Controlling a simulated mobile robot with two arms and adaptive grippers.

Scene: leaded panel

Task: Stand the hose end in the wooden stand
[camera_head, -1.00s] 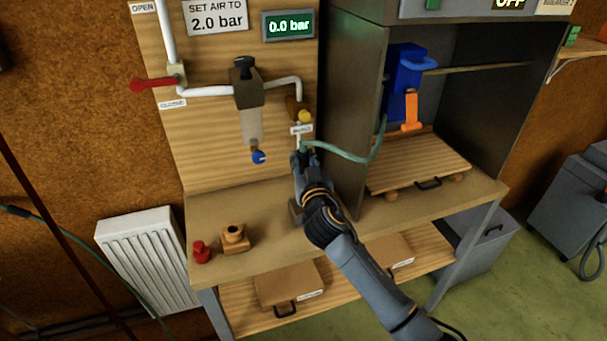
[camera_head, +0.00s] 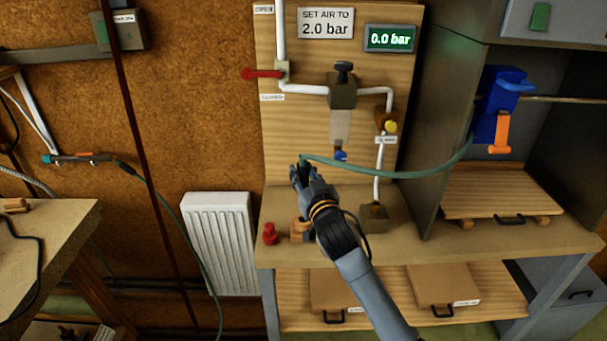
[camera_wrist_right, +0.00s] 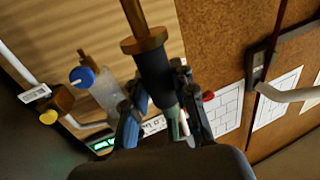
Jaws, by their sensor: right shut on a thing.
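My right gripper (camera_head: 300,172) is shut on the hose end (camera_wrist_right: 154,75) and holds it above the bench at its left part. In the right wrist view the hose end is a dark sleeve between the fingers, with a brass collar and rod. The teal hose (camera_head: 400,175) runs from the gripper right to the blue device. The small wooden stand (camera_head: 297,229) is on the bench below the gripper, partly hidden by my arm. The hose end's tip is hidden in the head view. My left gripper is not in view.
A red knob-like piece (camera_head: 270,235) stands left of the stand. A wooden panel behind carries white pipes, a red lever (camera_head: 262,74), a blue knob (camera_head: 341,155) and a 0.0 bar display (camera_head: 390,38). The cabinet with the blue device (camera_head: 500,100) is at right.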

